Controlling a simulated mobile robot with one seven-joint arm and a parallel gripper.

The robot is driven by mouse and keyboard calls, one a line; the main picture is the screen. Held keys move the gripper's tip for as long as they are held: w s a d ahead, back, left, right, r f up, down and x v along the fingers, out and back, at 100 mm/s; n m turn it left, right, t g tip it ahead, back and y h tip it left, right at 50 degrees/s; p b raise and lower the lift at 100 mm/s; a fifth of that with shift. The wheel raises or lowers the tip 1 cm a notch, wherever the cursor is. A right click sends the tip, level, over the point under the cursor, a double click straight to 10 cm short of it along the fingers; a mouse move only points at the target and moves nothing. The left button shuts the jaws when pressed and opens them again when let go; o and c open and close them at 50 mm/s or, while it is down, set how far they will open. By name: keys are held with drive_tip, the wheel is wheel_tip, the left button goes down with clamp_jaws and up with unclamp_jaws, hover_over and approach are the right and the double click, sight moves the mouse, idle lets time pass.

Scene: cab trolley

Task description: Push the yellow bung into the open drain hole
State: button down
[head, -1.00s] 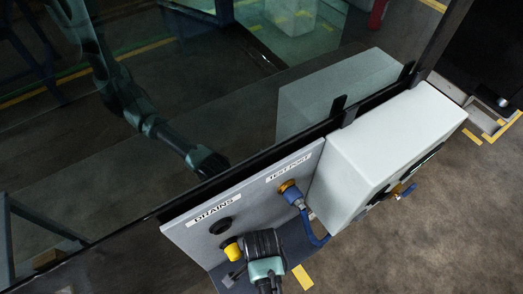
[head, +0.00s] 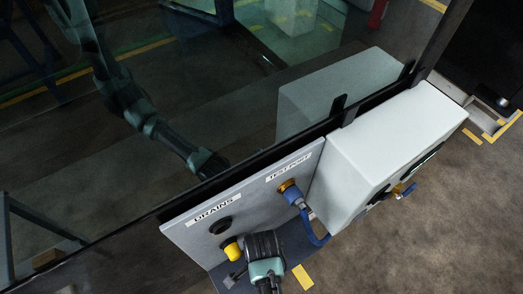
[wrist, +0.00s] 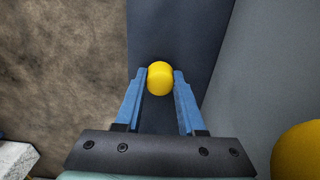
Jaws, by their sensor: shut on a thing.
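The grey panel labelled DRAINS (head: 262,212) holds a dark round drain hole (head: 220,225), which looks open. Just below it a yellow bung (head: 233,251) sits at the panel; a large yellow shape at the lower right of the wrist view (wrist: 300,152) appears to be this one. My gripper (wrist: 160,80) is shut on another round yellow bung (wrist: 160,72), held between its blue fingertips over the dark shelf. In the head view my gripper's body (head: 264,245) is right of the panel's bung and hides the held one. Whether the held bung touches the shelf is unclear.
A blue hose with a brass fitting (head: 291,192) plugs into the TEST PORT, close to my gripper's right. A large white box (head: 365,155) stands beyond it. A dark shelf (wrist: 178,30) runs below the panel. Dark glass rises behind.

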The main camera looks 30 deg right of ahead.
wheel_tip(320, 180, up, 10)
drive_tip(key=shift+p, duration=0.5)
idle(0.4)
